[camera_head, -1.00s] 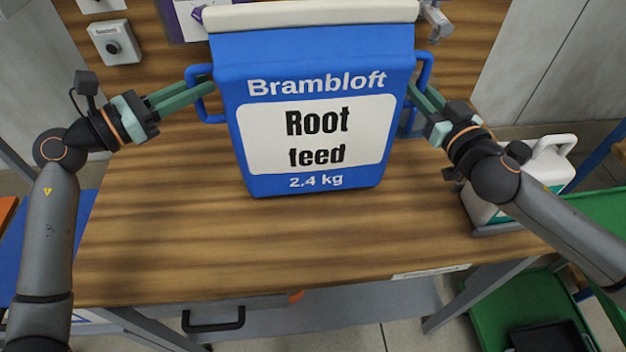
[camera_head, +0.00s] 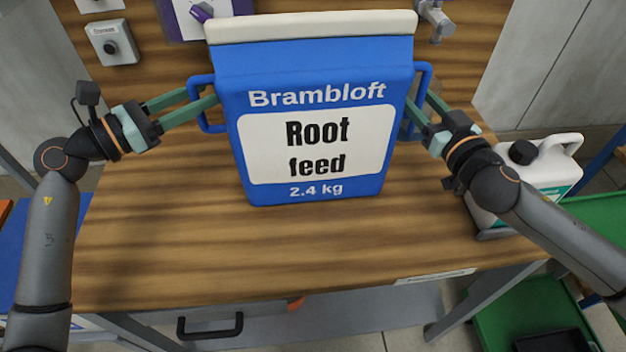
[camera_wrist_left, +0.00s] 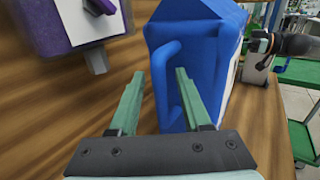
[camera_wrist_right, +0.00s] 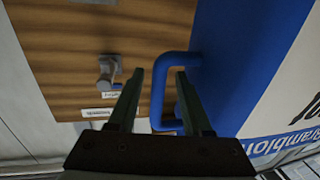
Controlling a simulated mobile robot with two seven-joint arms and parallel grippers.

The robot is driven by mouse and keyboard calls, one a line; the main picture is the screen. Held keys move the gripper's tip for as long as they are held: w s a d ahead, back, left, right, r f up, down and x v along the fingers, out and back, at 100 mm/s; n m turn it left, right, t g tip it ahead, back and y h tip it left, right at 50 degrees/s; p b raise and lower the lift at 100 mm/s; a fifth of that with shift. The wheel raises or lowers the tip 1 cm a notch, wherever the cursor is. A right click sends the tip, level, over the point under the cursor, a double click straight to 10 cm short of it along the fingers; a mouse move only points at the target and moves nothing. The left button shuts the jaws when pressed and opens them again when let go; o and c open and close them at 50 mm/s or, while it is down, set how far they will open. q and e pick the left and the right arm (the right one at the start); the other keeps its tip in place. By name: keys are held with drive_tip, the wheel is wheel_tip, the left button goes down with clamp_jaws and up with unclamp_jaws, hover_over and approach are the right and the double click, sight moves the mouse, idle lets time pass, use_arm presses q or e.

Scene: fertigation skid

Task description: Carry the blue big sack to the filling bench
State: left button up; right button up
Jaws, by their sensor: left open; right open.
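The blue big sack (camera_head: 315,197), labelled Brambloft Root feed 2.4 kg with a cream top, stands upright on the wooden bench (camera_head: 180,245). It has a blue loop handle on each side. My left gripper (camera_head: 205,97) is open at the left handle; in the left wrist view that handle (camera_wrist_left: 160,85) lies between the spread fingers. My right gripper (camera_head: 420,110) is open at the right handle, partly hidden behind the sack edge; in the right wrist view the handle (camera_wrist_right: 160,90) passes between the spread fingers. I cannot tell whether any finger touches a handle.
A white jug (camera_head: 540,175) with a dark cap stands at the bench's right side, close to my right forearm. A grey control box (camera_head: 112,43) and a metal tap (camera_head: 435,20) are on the back board. The bench front is clear.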

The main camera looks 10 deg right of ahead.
use_arm(q)
drive_tip(key=v, duration=1.2)
use_arm(e)
drive_tip(key=s+d, duration=0.2)
drive_tip(key=s, duration=0.9)
drive_tip(key=shift+s+d, duration=0.2)
drive_tip(key=shift+s, duration=0.15)
use_arm(q)
drive_tip(key=shift+s, duration=0.15)
use_arm(e)
drive_tip(key=shift+s, duration=0.15)
